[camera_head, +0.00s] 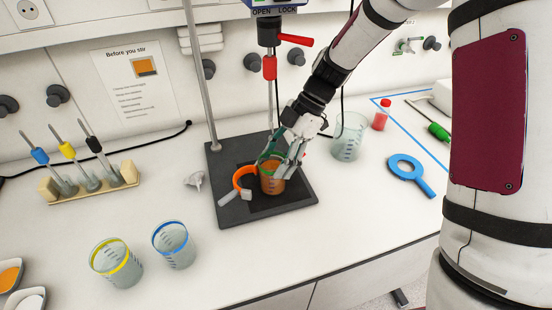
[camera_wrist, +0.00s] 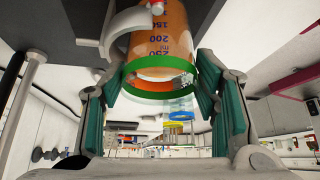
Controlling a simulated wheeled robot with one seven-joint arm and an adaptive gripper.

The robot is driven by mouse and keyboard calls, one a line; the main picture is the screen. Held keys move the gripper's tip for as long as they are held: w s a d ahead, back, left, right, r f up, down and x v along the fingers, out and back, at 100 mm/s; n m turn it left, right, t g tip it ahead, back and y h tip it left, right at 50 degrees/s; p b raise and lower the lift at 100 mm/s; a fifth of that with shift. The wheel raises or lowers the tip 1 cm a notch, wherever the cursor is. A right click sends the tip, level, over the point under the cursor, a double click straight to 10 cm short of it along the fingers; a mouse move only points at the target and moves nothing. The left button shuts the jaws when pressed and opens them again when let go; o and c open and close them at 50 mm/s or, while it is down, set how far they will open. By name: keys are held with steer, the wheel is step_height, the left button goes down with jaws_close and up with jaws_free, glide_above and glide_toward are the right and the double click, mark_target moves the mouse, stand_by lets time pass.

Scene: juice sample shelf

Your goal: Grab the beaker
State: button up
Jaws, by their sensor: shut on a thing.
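A beaker (camera_head: 271,184) with a green rim and orange-brown contents stands upright on the dark stand base. My gripper (camera_head: 283,154) reaches down over it from the upper right and is shut on it near the rim. In the wrist view the beaker (camera_wrist: 160,38) lies between my two green-padded fingers (camera_wrist: 158,100), with its graduation marks showing. An orange holder with a grey handle (camera_head: 241,183) curves along the beaker's left side. Part of the beaker's rim is hidden behind my fingers.
The stand's post (camera_head: 198,85) and stirrer with a red lever (camera_head: 292,39) rise close by. Yellow-rimmed (camera_head: 117,264) and blue-rimmed (camera_head: 174,246) beakers stand front left. A clear beaker (camera_head: 349,137) and blue ring (camera_head: 408,170) are right. The front middle counter is clear.

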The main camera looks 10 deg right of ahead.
steer(key=s+d+r, duration=0.1)
steer(key=s+r, duration=0.2)
steer(key=s, duration=0.3)
steer(key=s+d+r, duration=0.1)
steer(key=s+r, duration=0.2)
steer(key=s, duration=0.3)
steer(key=shift+s+d+r, duration=0.2)
steer(key=shift+d+r, duration=0.05)
steer(key=shift+r, duration=0.15)
